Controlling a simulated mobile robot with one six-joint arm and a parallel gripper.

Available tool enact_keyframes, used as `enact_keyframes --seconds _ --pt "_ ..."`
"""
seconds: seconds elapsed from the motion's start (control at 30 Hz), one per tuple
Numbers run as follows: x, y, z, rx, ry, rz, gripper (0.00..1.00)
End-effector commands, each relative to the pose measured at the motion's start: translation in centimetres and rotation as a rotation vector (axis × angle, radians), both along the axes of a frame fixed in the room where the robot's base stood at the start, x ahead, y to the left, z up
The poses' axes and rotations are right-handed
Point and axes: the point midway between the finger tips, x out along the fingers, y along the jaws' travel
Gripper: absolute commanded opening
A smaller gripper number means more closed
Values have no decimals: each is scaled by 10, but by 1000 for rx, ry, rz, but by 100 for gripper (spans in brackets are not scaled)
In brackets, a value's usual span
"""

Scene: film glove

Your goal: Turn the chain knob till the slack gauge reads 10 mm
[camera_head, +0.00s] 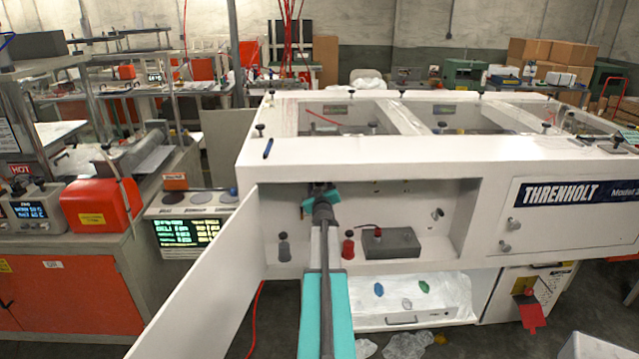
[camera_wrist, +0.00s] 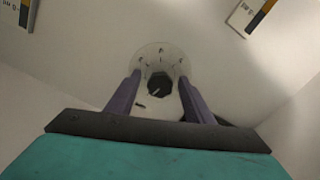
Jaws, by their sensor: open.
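In the wrist view, a dark faceted knob (camera_wrist: 159,84) with a pale pointer line sits at the centre of a pale round dial (camera_wrist: 160,60) with small marks. My gripper (camera_wrist: 160,80) is open, its two purple-grey fingers on either side of the knob; I cannot tell whether they touch it. In the head view my gripper (camera_head: 320,192) reaches into the open bay (camera_head: 275,215) of the white machine and hides the knob. Parts of two printed scales, at left (camera_wrist: 20,12) and right (camera_wrist: 250,14), show at the wrist view's top edge; their readings are cut off.
An open white door (camera_head: 205,280) stands left of my arm. In the bay are a grey-topped knob (camera_head: 284,248), a red knob (camera_head: 348,245), a grey box (camera_head: 390,243) and a black knob (camera_head: 437,214). A white drawer (camera_head: 405,318) lies below.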

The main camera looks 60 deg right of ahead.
Motion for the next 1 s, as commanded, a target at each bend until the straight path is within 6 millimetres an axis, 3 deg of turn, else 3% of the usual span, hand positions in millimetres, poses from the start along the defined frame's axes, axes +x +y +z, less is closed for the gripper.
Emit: enact_keyframes --seconds 0.47,0.7,1.0 --pt "4 -4 0 0 0 1 48" --pt "4 -4 0 0 0 1 7" --pt "4 -3 0 11 -17 1 7"
